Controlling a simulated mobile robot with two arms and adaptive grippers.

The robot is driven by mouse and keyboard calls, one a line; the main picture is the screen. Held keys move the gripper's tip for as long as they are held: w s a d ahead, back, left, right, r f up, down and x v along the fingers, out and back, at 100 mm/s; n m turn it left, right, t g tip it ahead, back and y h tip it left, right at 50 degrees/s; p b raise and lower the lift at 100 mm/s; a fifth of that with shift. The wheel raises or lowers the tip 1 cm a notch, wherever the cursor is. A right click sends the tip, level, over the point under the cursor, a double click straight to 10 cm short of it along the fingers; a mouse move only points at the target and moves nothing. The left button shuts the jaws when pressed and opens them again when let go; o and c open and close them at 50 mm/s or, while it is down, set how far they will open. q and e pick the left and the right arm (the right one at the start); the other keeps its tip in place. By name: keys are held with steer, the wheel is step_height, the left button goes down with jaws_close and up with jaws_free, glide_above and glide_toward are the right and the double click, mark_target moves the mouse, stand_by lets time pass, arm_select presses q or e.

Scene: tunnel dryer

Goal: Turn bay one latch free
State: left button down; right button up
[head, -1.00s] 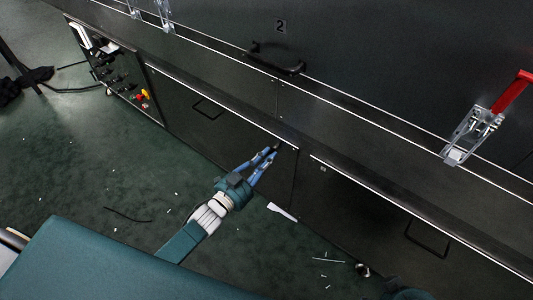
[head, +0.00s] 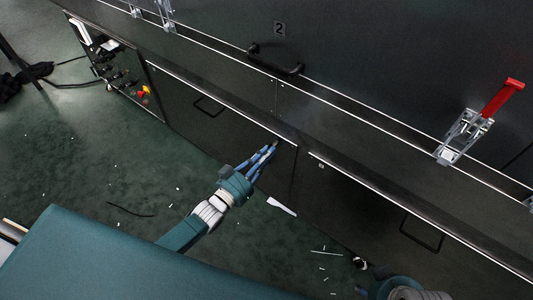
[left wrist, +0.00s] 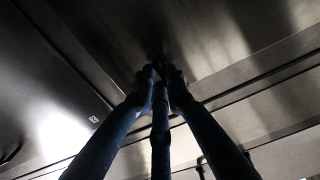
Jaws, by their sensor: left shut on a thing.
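My left gripper (head: 268,152) reaches up to the dark lower cabinet front, at the upper right corner of the left panel (head: 215,120). Its blue fingers are closed together around something small and dark there, which I take for the bay one latch; the fingers cover most of it. In the left wrist view the fingertips (left wrist: 160,72) meet against the dark metal face, and the latch's shape and angle cannot be made out. My right gripper does not show; a teal and grey part of my own arm is at the bottom edge.
A red-handled toggle clamp (head: 470,128) stands on the ledge at right. A black handle (head: 275,60) sits below the number 2. A control box (head: 112,65) is at far left. Small scraps lie on the green floor (head: 120,170).

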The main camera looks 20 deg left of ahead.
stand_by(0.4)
arm_select(q)
steer(key=c, duration=1.7)
jaws_free()
steer(key=shift+c, duration=0.2)
steer(key=v, duration=1.2)
